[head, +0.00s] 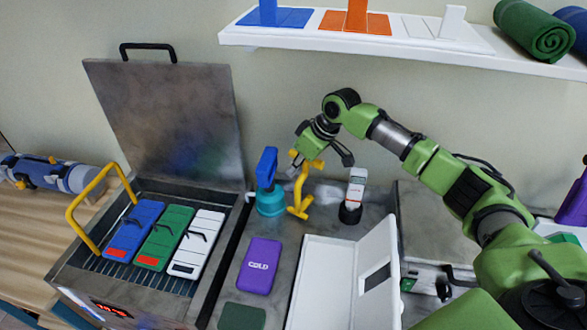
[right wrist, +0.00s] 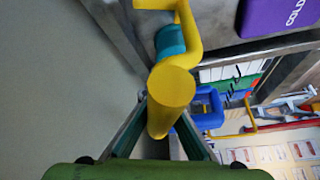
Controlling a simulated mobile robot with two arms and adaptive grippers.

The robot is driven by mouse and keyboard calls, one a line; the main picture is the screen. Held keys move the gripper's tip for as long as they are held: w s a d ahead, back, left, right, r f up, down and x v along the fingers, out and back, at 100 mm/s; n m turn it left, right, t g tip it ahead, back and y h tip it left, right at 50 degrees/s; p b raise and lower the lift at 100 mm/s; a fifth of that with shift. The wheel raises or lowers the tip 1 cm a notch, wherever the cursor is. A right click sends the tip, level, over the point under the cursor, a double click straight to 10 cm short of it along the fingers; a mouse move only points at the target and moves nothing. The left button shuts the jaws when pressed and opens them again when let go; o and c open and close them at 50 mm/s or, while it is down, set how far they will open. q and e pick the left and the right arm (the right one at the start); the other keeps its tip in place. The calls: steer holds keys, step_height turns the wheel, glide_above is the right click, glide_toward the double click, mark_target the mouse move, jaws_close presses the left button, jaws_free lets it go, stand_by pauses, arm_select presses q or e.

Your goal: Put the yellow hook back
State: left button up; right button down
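The yellow hook (head: 298,196) stands roughly upright on the grey counter, just right of a teal pot with a blue handle (head: 267,180). The hook's foot shows farther off at the top. My left gripper is in neither view.
An open metal heater (head: 160,110) with blue, green and white packs and a yellow handle (head: 78,215) is at left. A purple cold pack (head: 260,266), an open white box (head: 330,285) and a white device in a black holder (head: 355,190) are close by. A white shelf (head: 300,38) hangs above.

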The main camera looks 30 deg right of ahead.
steer(key=shift+f, duration=0.6)
steer(key=c, duration=2.3)
jaws_free()
steer(key=shift+f, duration=0.15)
steer(key=b+v, duration=0.2)
steer(key=v, duration=1)
steer(key=shift+r, duration=0.2)
